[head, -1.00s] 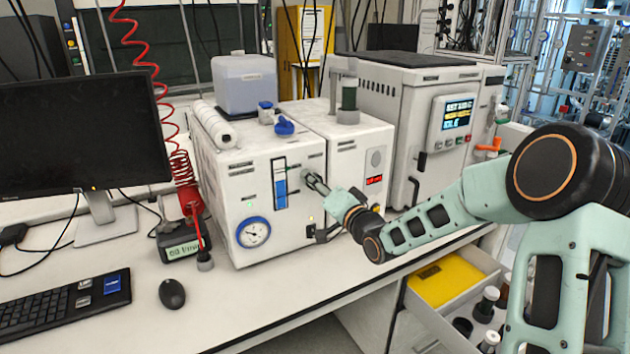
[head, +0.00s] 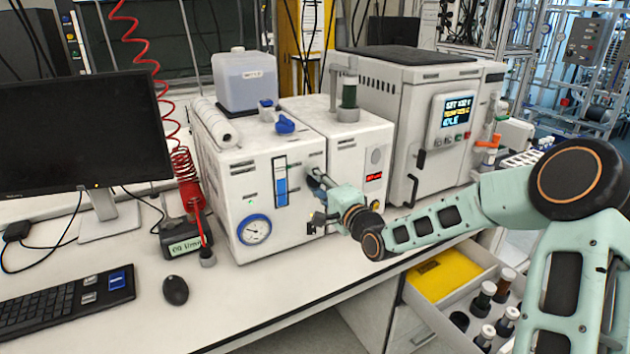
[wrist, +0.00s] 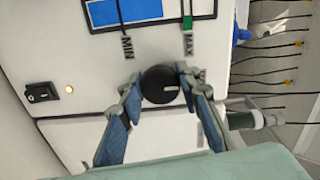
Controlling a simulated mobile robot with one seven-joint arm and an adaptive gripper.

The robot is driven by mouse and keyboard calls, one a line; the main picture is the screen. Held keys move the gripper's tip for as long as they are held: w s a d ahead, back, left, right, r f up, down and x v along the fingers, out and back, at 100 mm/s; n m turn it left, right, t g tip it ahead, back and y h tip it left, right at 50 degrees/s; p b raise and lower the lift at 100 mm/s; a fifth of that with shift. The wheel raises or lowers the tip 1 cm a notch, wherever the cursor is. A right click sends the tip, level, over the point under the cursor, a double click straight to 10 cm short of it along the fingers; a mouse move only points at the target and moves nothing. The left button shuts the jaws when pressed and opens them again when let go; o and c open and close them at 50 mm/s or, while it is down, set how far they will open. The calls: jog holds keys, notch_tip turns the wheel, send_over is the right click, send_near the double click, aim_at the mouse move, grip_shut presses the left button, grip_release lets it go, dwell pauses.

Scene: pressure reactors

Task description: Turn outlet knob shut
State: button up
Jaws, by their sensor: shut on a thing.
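The outlet knob, a round black knob with a white pointer line, shows in the wrist view (wrist: 161,85) on the white front panel, below the blue level window (wrist: 125,10). My gripper (wrist: 160,88) has one fingertip on each side of the knob and is shut on it. The pointer line lies roughly level in the wrist view, toward the right. In the head view my gripper (head: 316,180) reaches the front of the white unit (head: 262,173), right of the level window; the knob is mostly hidden there by the fingers.
A pressure gauge (head: 254,230) sits low on the same unit. A blue valve handle (head: 285,125) and a clear canister (head: 245,82) are on top. A white reactor with a display (head: 456,110) stands at right. An open drawer (head: 430,310) with bottles lies below my arm.

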dwell(0.3)
jog(key=o, duration=1.2)
jog(key=v, duration=1.2)
jog(key=shift+f, duration=0.1)
